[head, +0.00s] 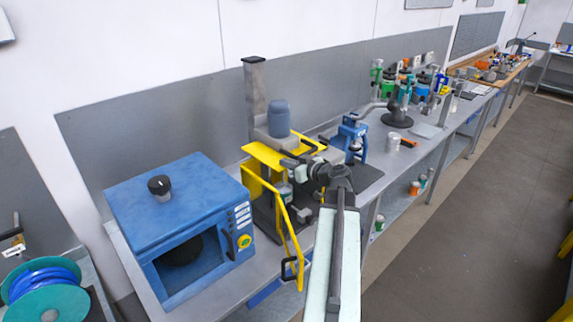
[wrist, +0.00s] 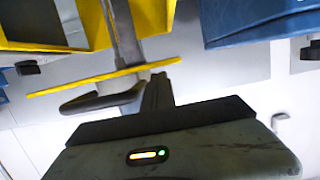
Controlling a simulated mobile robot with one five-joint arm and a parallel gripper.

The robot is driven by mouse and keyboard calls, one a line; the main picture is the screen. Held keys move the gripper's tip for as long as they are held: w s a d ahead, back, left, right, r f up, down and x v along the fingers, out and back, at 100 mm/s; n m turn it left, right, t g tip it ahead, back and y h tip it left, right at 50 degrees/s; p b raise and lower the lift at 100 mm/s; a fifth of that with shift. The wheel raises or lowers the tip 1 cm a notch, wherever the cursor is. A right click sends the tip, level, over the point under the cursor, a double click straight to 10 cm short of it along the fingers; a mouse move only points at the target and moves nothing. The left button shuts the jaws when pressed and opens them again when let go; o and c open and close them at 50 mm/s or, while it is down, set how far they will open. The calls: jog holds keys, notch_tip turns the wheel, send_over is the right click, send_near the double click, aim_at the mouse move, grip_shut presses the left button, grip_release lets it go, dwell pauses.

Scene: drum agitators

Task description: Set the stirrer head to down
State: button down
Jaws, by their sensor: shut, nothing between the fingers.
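The stirrer stands mid-bench in the head view, with a grey upright column (head: 256,95), a blue-grey motor head (head: 278,120) and a yellow frame (head: 262,157) around it. A vessel sits low inside the frame, partly hidden by my arm. My gripper (head: 291,160) is at the right side of the frame, just below and in front of the motor head. In the wrist view its dark fingers (wrist: 157,90) are together with nothing between them. A yellow bar (wrist: 105,78) and a dark grey lever-like part (wrist: 100,101) lie close to the fingers; whether they touch is unclear.
A blue oven-like box (head: 180,220) with a dark knob stands left of the stirrer. A yellow guard bar (head: 287,235) sticks out at the front. A blue press-like stand (head: 352,137) is close on the right. The floor (head: 460,220) is clear.

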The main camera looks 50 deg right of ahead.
jog(key=shift+w+f, duration=0.25)
jog(key=shift+w, duration=0.1)
jog(key=shift+s, duration=0.2)
notch_tip(320, 180, down, 9)
jog(key=b, duration=0.8)
jog(key=shift+b, duration=0.3)
jog(key=shift+a+r, duration=0.1)
jog(key=shift+a, duration=0.05)
